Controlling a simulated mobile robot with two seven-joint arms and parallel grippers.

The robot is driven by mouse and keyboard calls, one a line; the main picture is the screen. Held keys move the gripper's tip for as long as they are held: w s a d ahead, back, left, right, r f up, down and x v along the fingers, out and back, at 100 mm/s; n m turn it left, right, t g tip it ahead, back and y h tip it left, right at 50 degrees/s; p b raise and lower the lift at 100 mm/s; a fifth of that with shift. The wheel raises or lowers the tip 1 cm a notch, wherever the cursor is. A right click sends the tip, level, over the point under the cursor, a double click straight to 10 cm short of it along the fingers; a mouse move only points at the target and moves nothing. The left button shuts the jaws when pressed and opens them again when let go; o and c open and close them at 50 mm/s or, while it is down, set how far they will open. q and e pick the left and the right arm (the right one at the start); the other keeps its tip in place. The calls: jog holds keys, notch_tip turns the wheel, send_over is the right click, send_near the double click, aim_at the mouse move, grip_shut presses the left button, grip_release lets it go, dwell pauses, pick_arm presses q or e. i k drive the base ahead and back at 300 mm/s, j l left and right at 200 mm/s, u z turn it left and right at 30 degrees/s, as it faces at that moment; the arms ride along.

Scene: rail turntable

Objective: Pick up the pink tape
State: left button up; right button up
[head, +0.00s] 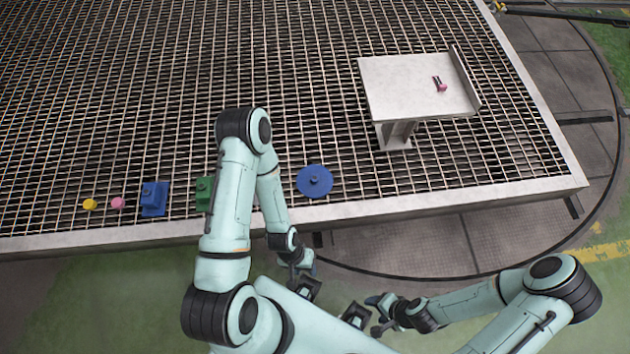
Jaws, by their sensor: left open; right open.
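A small round pink piece (117,203) lies on the grating near its front edge at the left. A small pink and dark item (440,84) lies on the raised grey stand at the right. Both are too small to tell for sure which is the tape. My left gripper (304,287) is open and empty, low in front of the grating's front edge. My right gripper (356,314) is open and empty, just right of and below the left one in the picture. Both grippers are well apart from both pink things.
A yellow round piece (89,204), a blue block (154,198), a green block (204,194), partly hidden by my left arm, and a blue disc (314,181) line the front of the grating (200,60). The stand (400,80) has a raised right edge. The grating's back is clear.

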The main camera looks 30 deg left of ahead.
aim_at(439, 82)
jog(key=i+l, duration=0.2)
jog(key=l, duration=0.2)
jog(key=i+l, duration=0.2)
jog(key=l, duration=0.15)
jog(key=i+l, duration=0.15)
jog(key=l, duration=0.25)
